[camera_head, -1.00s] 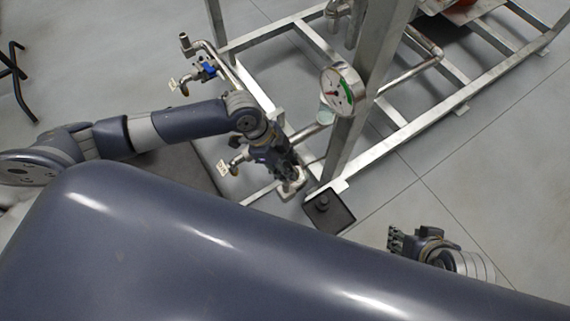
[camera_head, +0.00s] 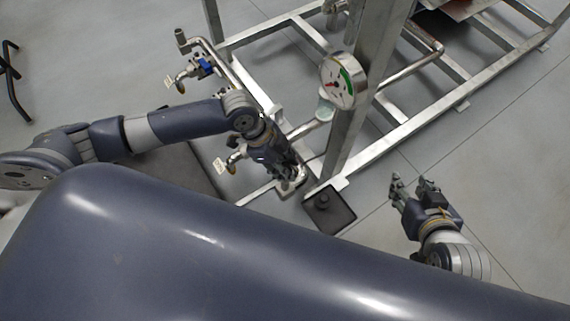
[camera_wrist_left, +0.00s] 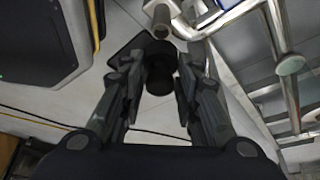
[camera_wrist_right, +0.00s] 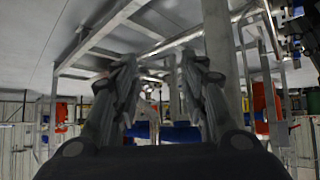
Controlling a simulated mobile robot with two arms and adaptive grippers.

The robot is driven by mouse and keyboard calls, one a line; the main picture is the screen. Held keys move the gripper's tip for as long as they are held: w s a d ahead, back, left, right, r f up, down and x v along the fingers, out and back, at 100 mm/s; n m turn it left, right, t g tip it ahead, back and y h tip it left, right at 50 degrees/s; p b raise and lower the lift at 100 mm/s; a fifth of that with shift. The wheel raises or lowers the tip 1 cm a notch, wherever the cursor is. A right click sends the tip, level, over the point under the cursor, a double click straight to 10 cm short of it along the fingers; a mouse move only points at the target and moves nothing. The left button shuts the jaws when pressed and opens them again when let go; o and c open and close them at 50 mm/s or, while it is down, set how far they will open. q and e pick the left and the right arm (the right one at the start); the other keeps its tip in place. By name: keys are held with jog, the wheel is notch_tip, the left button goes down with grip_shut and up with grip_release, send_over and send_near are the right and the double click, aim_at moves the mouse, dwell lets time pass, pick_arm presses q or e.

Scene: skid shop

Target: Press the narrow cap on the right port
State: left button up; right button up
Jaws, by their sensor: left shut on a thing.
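My left gripper (camera_head: 287,180) reaches down over the lower pipe fitting at the near corner of the metal frame. In the left wrist view its fingers (camera_wrist_left: 158,90) are closed around a dark cylindrical cap (camera_wrist_left: 159,72); whether it is the narrow one I cannot tell. A bare pipe end (camera_wrist_left: 162,17) shows just beyond the cap; I cannot tell whether they touch. In the head view the gripper hides most of the port. A black tray (camera_head: 341,224) with a dark cap (camera_head: 323,200) on it lies to the right. My right gripper (camera_head: 412,184) is open and empty.
The metal skid frame (camera_head: 350,176) stands close beside my left gripper, with a round gauge (camera_head: 343,81) on its post. Another pipe fitting with a blue valve (camera_head: 206,66) is at the upper left. The floor around my right gripper is clear.

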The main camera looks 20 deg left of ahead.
pick_arm(q)
jog(key=shift+f+b, duration=0.55)
jog(key=shift+b, duration=0.05)
jog(key=shift+f+b, duration=0.45)
jog(key=shift+f, duration=0.75)
pick_arm(e)
jog(key=w+a+r+t+y, duration=0.1)
jog(key=w+a+r+t, duration=0.1)
jog(key=w+r+t, duration=0.4)
jog(key=shift+a+r+y, duration=0.4)
jog(key=shift+r, duration=1.2)
jog(key=shift+s+d+f, duration=0.1)
jog(key=shift+s+f, duration=0.05)
jog(key=shift+f, duration=0.25)
jog(key=shift+s+f+g, duration=0.1)
jog(key=shift+f+g, duration=0.2)
jog(key=shift+g, duration=0.1)
pick_arm(q)
jog(key=shift+p, duration=0.3)
pick_arm(e)
jog(key=shift+s+d+f+h, duration=0.15)
jog(key=shift+f+h, duration=0.15)
jog(key=shift+f, duration=0.15)
jog(key=shift+s+f+g, duration=0.1)
jog(key=shift+f+g, duration=0.1)
jog(key=shift+g, duration=0.2)
